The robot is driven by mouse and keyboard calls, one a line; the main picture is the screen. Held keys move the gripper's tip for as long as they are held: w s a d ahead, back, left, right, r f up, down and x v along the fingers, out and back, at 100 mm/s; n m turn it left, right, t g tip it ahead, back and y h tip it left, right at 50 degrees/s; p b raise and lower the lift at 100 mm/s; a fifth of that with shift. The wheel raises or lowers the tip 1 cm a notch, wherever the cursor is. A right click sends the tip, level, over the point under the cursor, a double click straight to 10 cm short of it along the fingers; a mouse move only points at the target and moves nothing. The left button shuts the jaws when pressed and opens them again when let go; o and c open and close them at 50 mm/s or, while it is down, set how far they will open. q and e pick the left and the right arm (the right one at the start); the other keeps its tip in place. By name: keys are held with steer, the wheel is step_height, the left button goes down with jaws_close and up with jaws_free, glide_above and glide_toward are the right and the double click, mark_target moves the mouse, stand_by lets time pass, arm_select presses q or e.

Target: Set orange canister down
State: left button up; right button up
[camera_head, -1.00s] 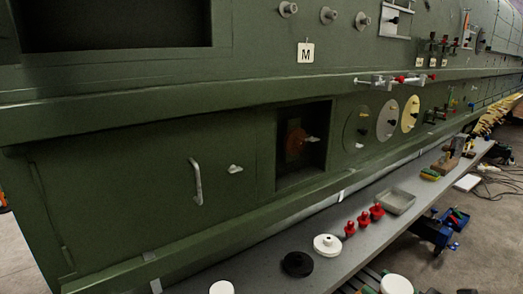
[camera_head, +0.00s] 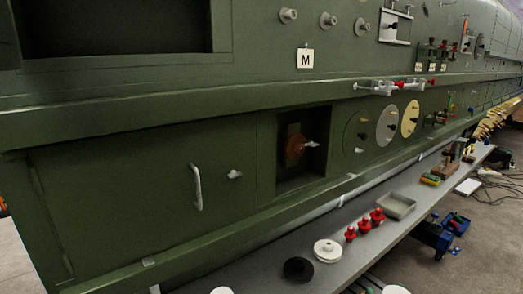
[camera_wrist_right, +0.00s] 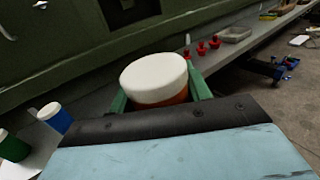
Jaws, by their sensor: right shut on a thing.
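The orange canister (camera_wrist_right: 165,100) with its white lid (camera_wrist_right: 153,74) is in the right wrist view, upright or nearly so. My right gripper (camera_wrist_right: 158,88) is shut around it, one green finger on each side. The canister's lower part is hidden by the gripper body, so I cannot tell whether its base touches anything. In the head view a white lid (camera_head: 395,289) shows at the bottom edge, cut off, by the grey shelf's (camera_head: 335,271) front edge. My left gripper is not in view.
A blue canister (camera_wrist_right: 57,121) and a green canister (camera_wrist_right: 13,148) stand at left in the wrist view. On the shelf are a black disc (camera_head: 298,268), a white disc (camera_head: 327,250), red knobbed pieces (camera_head: 364,223) and a grey tray (camera_head: 397,206). The green fuselage wall (camera_head: 120,180) rises behind.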

steer(key=a+f+h+b, duration=0.1)
steer(key=a+f+b, duration=0.3)
steer(key=f+b, duration=0.1)
steer(key=shift+f+m+b, duration=0.3)
steer(key=shift+f+b, duration=0.05)
steer(key=shift+b, duration=0.25)
